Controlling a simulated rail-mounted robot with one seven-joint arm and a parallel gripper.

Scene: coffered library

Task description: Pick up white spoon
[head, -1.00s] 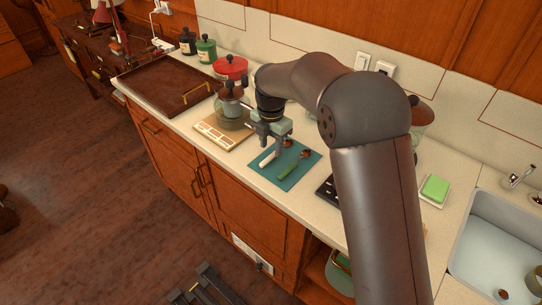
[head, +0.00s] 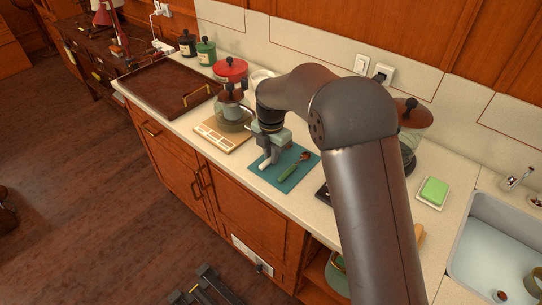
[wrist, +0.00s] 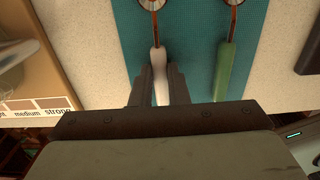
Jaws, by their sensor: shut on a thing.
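The white spoon (wrist: 159,72) has a white handle and a coppery metal neck and bowl; it lies on a teal mat (head: 256,176). In the wrist view its handle is between the two fingers of my gripper (wrist: 160,85), which is shut on it. In the head view my gripper (head: 268,160) is low over the mat and hides most of the spoon; the end of the white handle (head: 265,166) shows. A green-handled spoon (wrist: 224,70) lies beside it on the mat, to the right and apart from my fingers. Whether the white spoon touches the mat cannot be told.
Left of the mat is a wooden board (head: 213,137) with printed labels and a glass vessel on it. A brown tray (head: 150,92), red pot (head: 230,70) and green jar (head: 206,52) stand farther left. A soap dish (head: 433,192) and sink (head: 500,245) are right.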

